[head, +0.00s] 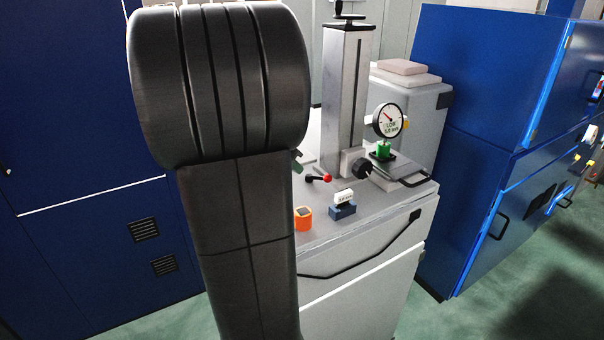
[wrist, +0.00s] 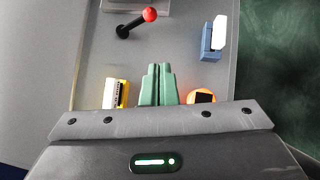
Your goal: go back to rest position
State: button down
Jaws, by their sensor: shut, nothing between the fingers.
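My gripper (wrist: 158,70) shows in the wrist view as two green fingers side by side, shut and empty, over the grey worktop. In the head view my dark arm stands large in the left centre and hides part of the worktop. Only a small green bit of my gripper (head: 297,160) shows past the arm's right edge.
A yellow item (wrist: 116,94) is left of my fingers. A gauge stand (head: 345,95) rises behind; blue cabinets (head: 490,90) flank it.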

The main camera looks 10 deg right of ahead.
jog(key=shift+s+a+r, duration=0.1)
jog(key=shift+a+r, duration=0.1)
jog(key=shift+r, duration=0.1)
jog(key=shift+f, duration=0.1)
jog(key=x, duration=0.9)
jog(key=shift+w+f, duration=0.3)
jog(key=w+d, duration=0.1)
jog(key=w+d+f, duration=0.1)
jog(key=shift+d, duration=0.3)
jog(key=shift+w+d, duration=0.3)
jog(key=shift+w, duration=0.05)
jog(key=shift+a, duration=0.1)
